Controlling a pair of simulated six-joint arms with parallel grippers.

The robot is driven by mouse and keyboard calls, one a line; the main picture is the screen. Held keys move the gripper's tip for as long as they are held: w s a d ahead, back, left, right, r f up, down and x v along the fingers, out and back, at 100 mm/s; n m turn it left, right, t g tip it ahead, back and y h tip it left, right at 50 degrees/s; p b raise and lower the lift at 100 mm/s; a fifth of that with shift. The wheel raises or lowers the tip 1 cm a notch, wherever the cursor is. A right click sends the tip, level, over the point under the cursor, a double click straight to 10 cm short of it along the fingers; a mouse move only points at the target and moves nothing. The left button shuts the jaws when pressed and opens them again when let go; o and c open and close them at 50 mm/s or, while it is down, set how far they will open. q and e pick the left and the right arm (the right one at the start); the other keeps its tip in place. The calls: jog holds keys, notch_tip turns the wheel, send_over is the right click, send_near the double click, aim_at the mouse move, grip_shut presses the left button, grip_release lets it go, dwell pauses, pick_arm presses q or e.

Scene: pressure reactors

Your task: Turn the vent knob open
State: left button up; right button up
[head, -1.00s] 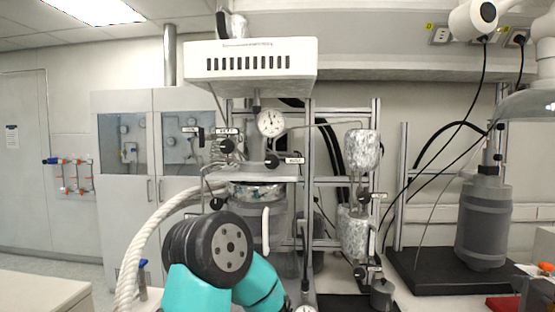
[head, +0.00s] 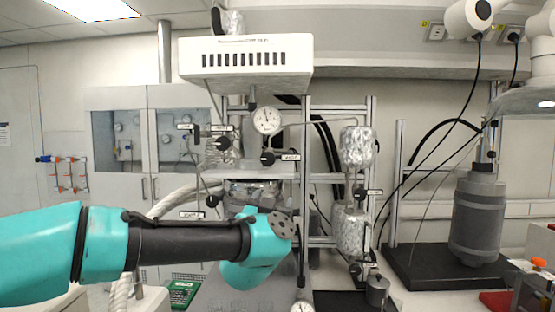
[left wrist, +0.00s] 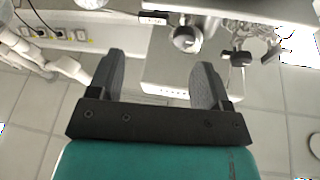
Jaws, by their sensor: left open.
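The reactor stand carries several dark round knobs with small labels I cannot read, so I cannot tell which is the vent knob. In the head view one knob (head: 267,158) sits below the gauge, one (head: 222,143) is up to its left, and one (head: 212,201) is lower left. My left gripper (left wrist: 157,62) is open and empty in the left wrist view. A round knob (left wrist: 187,39) beside a label lies beyond its right finger, apart from it, with a dark knob (left wrist: 238,58) further right. In the head view my left arm's wrist covers the lower reactor, and its fingers are hidden.
A white box (head: 246,62) overhangs the reactor, with a round gauge (head: 267,120) beneath. Foil-wrapped vessels (head: 357,146) stand on the frame to the right. A grey cylinder (head: 478,220) stands on a black base further right. A white corrugated hose (head: 172,202) runs at the left.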

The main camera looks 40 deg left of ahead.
aim_at(268, 159)
pick_arm(q)
jog(key=s+r+y, duration=0.1)
jog(key=s+a+r+n+y, duration=0.1)
jog(key=s+r, duration=0.1)
jog(key=shift+s+a+r+n+g, duration=0.2)
jog(key=shift+n+g, duration=0.1)
jog(key=shift+g, duration=0.1)
jog(key=shift+w, duration=0.1)
jog(key=x, duration=1.7)
jog(key=shift+r, duration=0.3)
jog(key=c, duration=0.9)
